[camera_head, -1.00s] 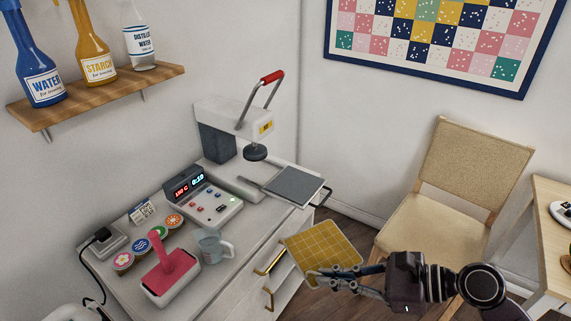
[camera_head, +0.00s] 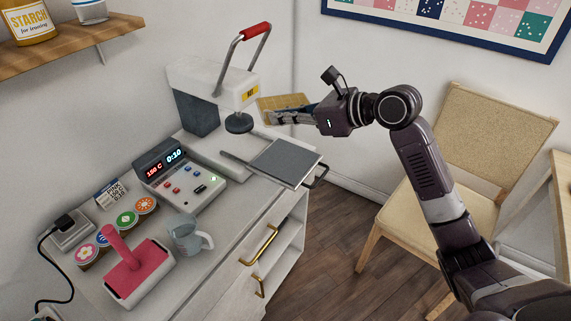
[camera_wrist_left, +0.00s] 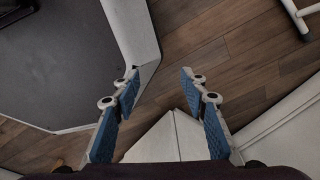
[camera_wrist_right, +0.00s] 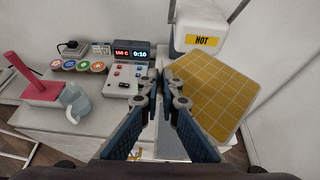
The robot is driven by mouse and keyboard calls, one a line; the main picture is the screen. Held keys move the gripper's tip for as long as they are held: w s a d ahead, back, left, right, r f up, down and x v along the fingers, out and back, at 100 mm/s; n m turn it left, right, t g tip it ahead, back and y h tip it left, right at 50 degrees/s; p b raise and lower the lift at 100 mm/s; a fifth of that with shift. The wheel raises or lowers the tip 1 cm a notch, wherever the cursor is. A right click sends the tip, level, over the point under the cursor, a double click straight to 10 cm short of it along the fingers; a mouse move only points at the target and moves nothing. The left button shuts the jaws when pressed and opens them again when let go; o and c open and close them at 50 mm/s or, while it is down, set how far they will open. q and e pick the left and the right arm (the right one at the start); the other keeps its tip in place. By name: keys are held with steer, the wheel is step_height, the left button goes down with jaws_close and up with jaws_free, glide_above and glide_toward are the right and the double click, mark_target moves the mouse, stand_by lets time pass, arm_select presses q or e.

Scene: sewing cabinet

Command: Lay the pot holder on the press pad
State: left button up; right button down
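The pot holder (camera_head: 283,103) is a mustard-yellow square with a pale grid. My right gripper (camera_head: 287,118) is shut on its edge and holds it raised, above and behind the press pad in the head view. The pot holder fills the upper right middle of the right wrist view (camera_wrist_right: 211,95). The press pad (camera_head: 284,162) is a flat dark grey square with nothing on it, pulled out beside the heat press (camera_head: 213,85). My left gripper (camera_wrist_left: 158,90) is open and empty over the floor, seen only in its own wrist view.
A control box (camera_head: 180,180), grey jug (camera_head: 187,238) and pink-handled block (camera_head: 137,279) are on the cabinet. A chair (camera_head: 427,205) stands at the right.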

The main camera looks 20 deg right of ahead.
steer(key=shift+w+d+r, duration=0.1)
steer(key=shift+w+r, duration=0.6)
steer(key=shift+r, duration=0.1)
steer(key=shift+w+f, duration=0.1)
steer(key=shift+f, duration=0.15)
steer(key=b, duration=0.1)
glide_above(282, 178)
steer(key=shift+m, duration=0.3)
step_height(282, 178, down, 13)
steer(key=shift+w+r, duration=0.1)
step_height(282, 178, down, 6)
steer(key=shift+f+b, duration=0.2)
steer(key=shift+b, duration=0.15)
arm_select(q)
steer(key=shift+w+d+f, duration=0.15)
steer(key=shift+w+f, duration=0.1)
steer(key=shift+f, duration=0.2)
steer(key=shift+w+d+f, duration=0.15)
steer(key=shift+w+f, duration=0.1)
steer(key=shift+f, duration=0.2)
arm_select(e)
steer(key=c, duration=2.2)
jaws_free()
arm_select(q)
steer(key=shift+a, duration=0.1)
arm_select(e)
steer(key=shift+o, duration=0.2)
